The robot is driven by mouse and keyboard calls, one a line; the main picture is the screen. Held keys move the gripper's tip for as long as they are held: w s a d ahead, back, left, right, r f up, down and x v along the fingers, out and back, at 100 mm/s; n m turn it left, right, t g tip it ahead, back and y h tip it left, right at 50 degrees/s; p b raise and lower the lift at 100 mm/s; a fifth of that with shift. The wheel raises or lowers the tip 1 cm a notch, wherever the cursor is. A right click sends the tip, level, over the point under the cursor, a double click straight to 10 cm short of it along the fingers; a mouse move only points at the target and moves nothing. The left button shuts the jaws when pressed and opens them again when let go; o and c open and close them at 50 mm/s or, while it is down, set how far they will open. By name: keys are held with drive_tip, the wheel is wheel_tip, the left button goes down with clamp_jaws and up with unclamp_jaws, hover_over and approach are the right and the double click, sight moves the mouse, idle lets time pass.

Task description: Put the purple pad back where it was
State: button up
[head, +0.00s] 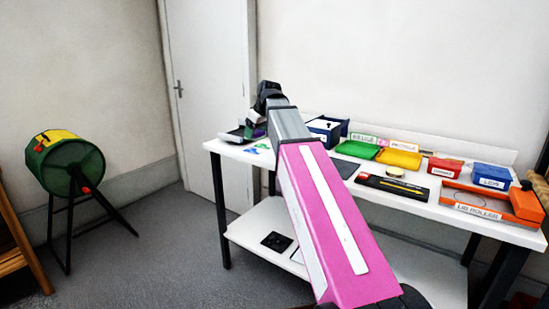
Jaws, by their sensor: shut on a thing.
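My gripper (256,123) is at the far left end of the white table (224,148), partly hidden by my own arm. It is shut on a small purple thing (248,131), which appears to be the purple pad. The pad is small and mostly covered in this view. It is by a grey device or tray (234,136) at the table's left end. I cannot tell whether the pad touches it.
Blue and green pieces (258,147) lie near the gripper. A dark blue box (324,131), green tray (357,149), yellow tray (399,159), red box (445,167), blue box (491,176) and orange frame (490,203) fill the right. A green drum (72,165) stands left.

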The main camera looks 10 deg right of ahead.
drive_tip(key=shift+w+a+n, duration=0.2)
drive_tip(key=shift+n, duration=0.1)
drive_tip(key=shift+w+d, duration=0.15)
hover_over(273, 155)
drive_tip(key=s, duration=0.1)
drive_tip(key=f, duration=0.6)
drive_tip(key=shift+s+d+f, duration=0.2)
drive_tip(key=shift+d+f, duration=0.2)
drive_tip(key=shift+f, duration=2.05)
drive_tip(key=shift+f, duration=0.1)
drive_tip(key=o, duration=1)
drive_tip(key=shift+c, duration=0.2)
